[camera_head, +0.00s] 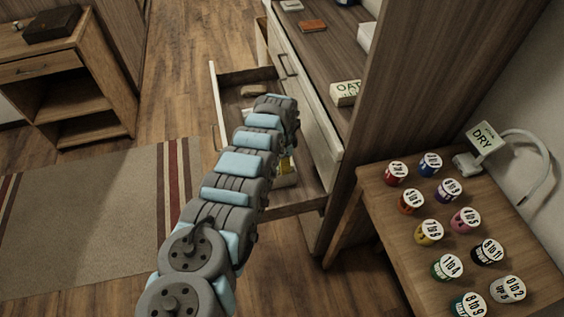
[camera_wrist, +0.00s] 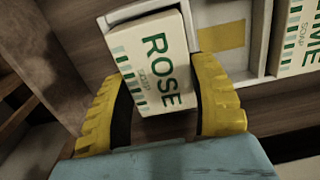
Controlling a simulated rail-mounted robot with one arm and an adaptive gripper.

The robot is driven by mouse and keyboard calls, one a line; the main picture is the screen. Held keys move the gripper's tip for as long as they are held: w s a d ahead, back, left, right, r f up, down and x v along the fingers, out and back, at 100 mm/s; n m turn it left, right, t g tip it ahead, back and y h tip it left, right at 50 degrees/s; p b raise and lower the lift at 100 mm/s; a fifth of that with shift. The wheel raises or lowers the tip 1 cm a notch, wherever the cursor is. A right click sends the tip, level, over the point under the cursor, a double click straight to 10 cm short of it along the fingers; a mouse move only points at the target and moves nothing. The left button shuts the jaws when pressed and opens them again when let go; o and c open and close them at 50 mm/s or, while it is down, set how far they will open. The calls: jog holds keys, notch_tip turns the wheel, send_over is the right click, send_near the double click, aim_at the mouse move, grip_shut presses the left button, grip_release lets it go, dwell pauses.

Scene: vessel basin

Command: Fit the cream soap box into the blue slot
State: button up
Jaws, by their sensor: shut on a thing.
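A cream soap box (camera_wrist: 157,65) with green "ROSE SOAP" lettering and green stripes is between the yellow fingers of my gripper (camera_wrist: 160,82), which is shut on it. The box is slightly tilted in the wrist view. Its upper end overlaps the left part of a white tray (camera_wrist: 258,35). The tray floor under the box is hidden, and I cannot tell whether the box touches it. The tray's middle compartment shows a yellow patch (camera_wrist: 222,36). No blue slot is visible. In the head view, my arm hides most of the gripper inside the open drawer (camera_head: 297,202).
A cream "LIME SOAP" box (camera_wrist: 294,40) stands in the tray's right compartment. A cream "OAT" box (camera_head: 345,93) lies on the cabinet shelf above the drawer. A side table (camera_head: 390,225) with several colored jars and a "DRY" sign (camera_head: 486,139) stands right.

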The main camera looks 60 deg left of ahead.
jog(key=shift+f, duration=0.35)
jog(key=shift+w+d+f+b, duration=0.1)
jog(key=shift+f+b, duration=0.15)
jog(key=shift+b, duration=0.05)
jog(key=o, duration=1.2)
jog(key=shift+s, duration=0.25)
jog(key=shift+w, duration=0.15)
notch_tip(320, 180, up, 5)
jog(key=p, duration=0.3)
notch_tip(320, 180, up, 8)
jog(key=p, duration=0.2)
jog(key=shift+r, duration=0.2)
